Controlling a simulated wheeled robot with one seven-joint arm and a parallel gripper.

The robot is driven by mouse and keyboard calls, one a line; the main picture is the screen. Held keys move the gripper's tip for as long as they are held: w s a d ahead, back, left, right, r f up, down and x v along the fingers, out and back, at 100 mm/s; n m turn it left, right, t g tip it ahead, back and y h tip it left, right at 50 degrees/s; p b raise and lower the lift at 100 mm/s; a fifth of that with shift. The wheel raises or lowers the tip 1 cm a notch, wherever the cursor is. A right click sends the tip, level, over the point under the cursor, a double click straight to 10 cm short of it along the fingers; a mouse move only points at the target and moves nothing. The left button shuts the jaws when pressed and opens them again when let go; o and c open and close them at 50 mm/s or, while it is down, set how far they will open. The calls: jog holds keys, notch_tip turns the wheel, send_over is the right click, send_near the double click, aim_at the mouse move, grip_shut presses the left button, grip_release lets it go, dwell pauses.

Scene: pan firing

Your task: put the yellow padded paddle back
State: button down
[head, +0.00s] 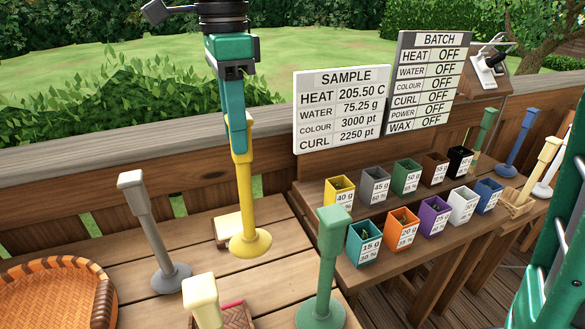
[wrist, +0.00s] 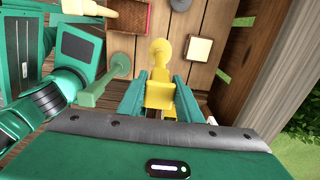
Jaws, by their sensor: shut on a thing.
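The yellow padded paddle (head: 243,195) is upright in the head view, with its round foot (head: 250,243) down over the slatted wooden table. I cannot tell whether the foot touches the boards. My gripper (head: 236,145) is shut on the top of its handle. In the wrist view the yellow paddle (wrist: 160,85) sits between the two teal fingers of my gripper (wrist: 160,98), its lower end pointing away from me. The fingers hide part of the handle top.
A grey paddle (head: 158,240) stands left, a green one (head: 324,275) right, and a cream-topped one (head: 203,300) in front. A cream pad (head: 229,228) lies close behind the yellow foot. A woven basket (head: 50,290) is at far left. Labelled cups (head: 370,245) fill the right shelf.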

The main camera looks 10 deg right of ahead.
jog(key=w+d+f, duration=0.2)
jog(key=d+f, duration=0.7)
jog(key=shift+w+d+f, duration=0.2)
jog(key=shift+w, duration=0.2)
dwell(0.4)
jog(key=shift+f, duration=0.1)
jog(key=c, duration=1.3)
grip_release()
jog(key=shift+f, duration=0.1)
jog(key=r, duration=1)
jog(key=shift+d+r, duration=0.2)
jog(key=shift+r, duration=0.2)
